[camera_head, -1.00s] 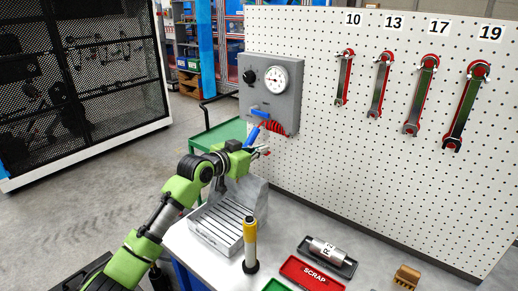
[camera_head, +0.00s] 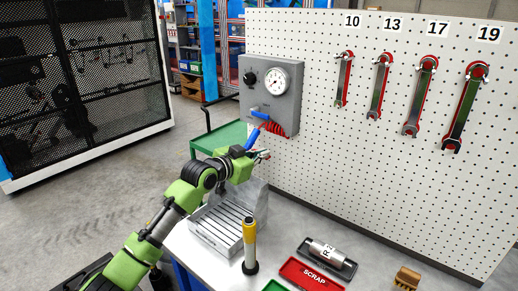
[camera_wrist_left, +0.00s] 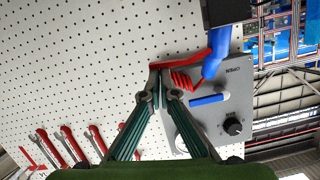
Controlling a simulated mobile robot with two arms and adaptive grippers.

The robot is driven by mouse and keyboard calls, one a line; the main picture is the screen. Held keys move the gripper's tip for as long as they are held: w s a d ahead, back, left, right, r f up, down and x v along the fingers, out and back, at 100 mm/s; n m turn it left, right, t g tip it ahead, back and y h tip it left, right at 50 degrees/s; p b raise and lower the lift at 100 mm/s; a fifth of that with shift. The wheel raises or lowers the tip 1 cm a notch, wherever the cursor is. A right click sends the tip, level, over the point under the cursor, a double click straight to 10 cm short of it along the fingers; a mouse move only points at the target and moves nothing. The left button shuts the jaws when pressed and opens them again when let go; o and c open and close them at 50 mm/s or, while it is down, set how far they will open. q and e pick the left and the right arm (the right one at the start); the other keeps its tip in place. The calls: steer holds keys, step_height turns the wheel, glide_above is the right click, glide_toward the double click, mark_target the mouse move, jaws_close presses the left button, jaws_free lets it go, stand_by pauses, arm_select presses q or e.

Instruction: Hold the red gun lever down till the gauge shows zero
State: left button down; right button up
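The round white gauge (camera_head: 275,81) is on the grey wall box; its needle is too small to read surely. The blue gun (camera_head: 252,139) hangs below the box beside a red coiled hose (camera_head: 273,128). My left gripper (camera_head: 264,155) is at the gun's lower side. In the left wrist view its fingers converge, tips close together (camera_wrist_left: 160,80), at the end of the red lever (camera_wrist_left: 185,61), with the blue gun (camera_wrist_left: 215,55) beyond to the right. Whether the tips grip or only touch the lever is unclear. My right gripper is out of view.
The box carries a blue valve handle (camera_head: 259,114) and a black knob (camera_head: 249,77). Below are a slatted grey bin (camera_head: 216,232), a yellow-black upright tool (camera_head: 249,245) and a red scrap tray (camera_head: 311,272). Wrenches hang on the pegboard (camera_head: 320,165).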

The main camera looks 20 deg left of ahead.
arm_select(q)
steer(key=shift+f, duration=0.2)
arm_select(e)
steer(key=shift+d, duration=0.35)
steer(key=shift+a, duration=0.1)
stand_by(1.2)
arm_select(q)
steer(key=s+a+r, duration=0.2)
steer(key=s+r, duration=0.4)
steer(key=s, duration=0.3)
steer(key=shift+s+a+r, duration=0.2)
steer(key=shift+a+r, duration=0.15)
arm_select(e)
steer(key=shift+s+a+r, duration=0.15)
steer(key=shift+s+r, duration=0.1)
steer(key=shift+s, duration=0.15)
